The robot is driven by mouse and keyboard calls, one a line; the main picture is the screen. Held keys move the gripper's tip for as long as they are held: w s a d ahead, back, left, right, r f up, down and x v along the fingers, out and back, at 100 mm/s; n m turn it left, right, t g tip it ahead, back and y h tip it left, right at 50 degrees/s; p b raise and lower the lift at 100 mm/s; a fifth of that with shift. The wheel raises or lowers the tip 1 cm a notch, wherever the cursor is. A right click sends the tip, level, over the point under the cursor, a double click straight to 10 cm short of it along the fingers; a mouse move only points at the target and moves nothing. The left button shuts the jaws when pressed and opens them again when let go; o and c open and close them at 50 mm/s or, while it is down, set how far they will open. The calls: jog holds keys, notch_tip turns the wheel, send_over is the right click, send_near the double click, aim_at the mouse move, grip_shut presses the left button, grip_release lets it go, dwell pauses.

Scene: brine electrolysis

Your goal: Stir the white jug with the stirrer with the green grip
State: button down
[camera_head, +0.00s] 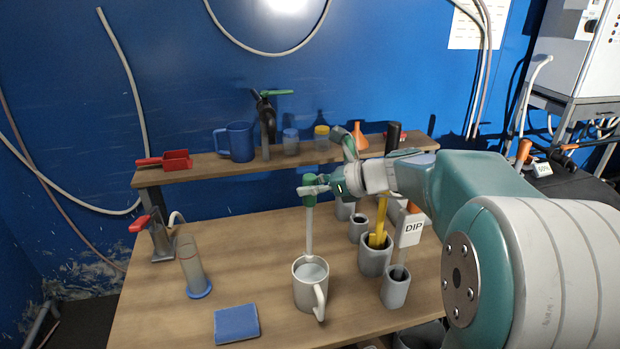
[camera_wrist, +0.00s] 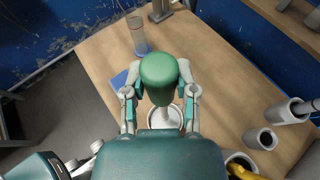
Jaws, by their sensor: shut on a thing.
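The white jug (camera_head: 309,286) stands upright on the wooden table, its handle towards the front right. Its contents look pale. My gripper (camera_head: 318,188) is shut on the green grip of the stirrer (camera_head: 309,193) and holds it above the jug. The stirrer's pale rod (camera_head: 309,232) hangs nearly upright, its lower end at the jug's mouth; I cannot tell how deep it reaches. In the wrist view the green grip (camera_wrist: 160,75) sits between both fingers, and the jug's rim (camera_wrist: 181,113) shows partly behind it.
A grey holder with yellow-handled tools (camera_head: 375,256) and one with a DIP sign (camera_head: 395,290) stand right of the jug. A measuring cylinder (camera_head: 193,268) and blue pad (camera_head: 236,323) are left. A shelf (camera_head: 215,163) with a blue jug (camera_head: 236,142) runs behind.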

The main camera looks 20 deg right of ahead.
jog(key=shift+d+f, duration=0.1)
jog(key=shift+f, duration=7)
jog(key=shift+d, duration=0.15)
